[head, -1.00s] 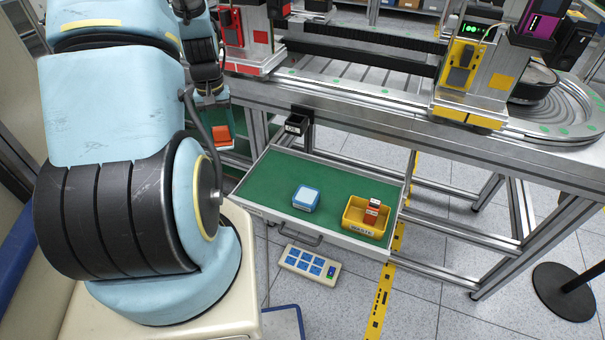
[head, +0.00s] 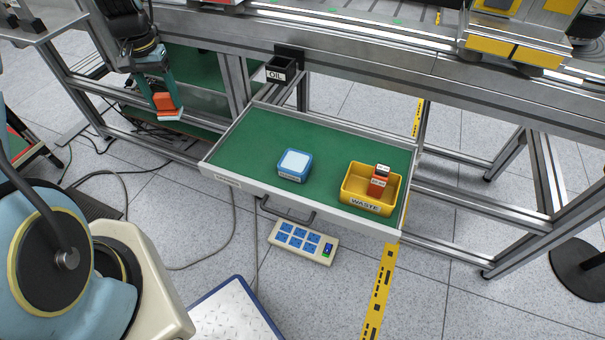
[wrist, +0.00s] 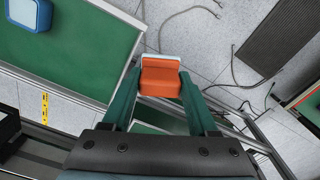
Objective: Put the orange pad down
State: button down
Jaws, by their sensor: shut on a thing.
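The orange pad (head: 166,101) is a small orange block with a pale layer along one side. My gripper (head: 165,97) is shut on it and holds it in the air, to the left of the open drawer. In the wrist view the pad (wrist: 160,77) sits between the tips of my two green fingers, with grey floor behind it. The open drawer (head: 235,150) has a green lining. It holds a blue block with a white top (head: 294,164) and a yellow bin marked WASTE (head: 357,196). An orange and white item (head: 378,185) stands in the bin.
A black box marked OIL (head: 285,67) is fixed to the bench frame behind the drawer. Bench legs and rails surround my gripper, with cables on the floor. The drawer's left part is bare.

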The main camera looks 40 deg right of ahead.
jog(key=s+d+f+m+b, duration=0.2)
jog(key=s+d+f+b, duration=0.15)
jog(key=d, duration=0.25)
jog(key=s+d+f+m+b, duration=0.2)
jog(key=s+d+m+b, duration=0.15)
jog(key=s+d, duration=0.2)
jog(key=shift+n, duration=0.35)
jog(key=f, duration=0.6)
jog(key=w+f, duration=0.1)
jog(key=f, duration=0.3)
jog(key=shift+d, duration=0.35)
jog(key=shift+f, duration=0.15)
jog(key=shift+c, duration=0.9)
grip_release()
notch_tip(320, 180, up, 12)
jog(key=shift+r, duration=0.25)
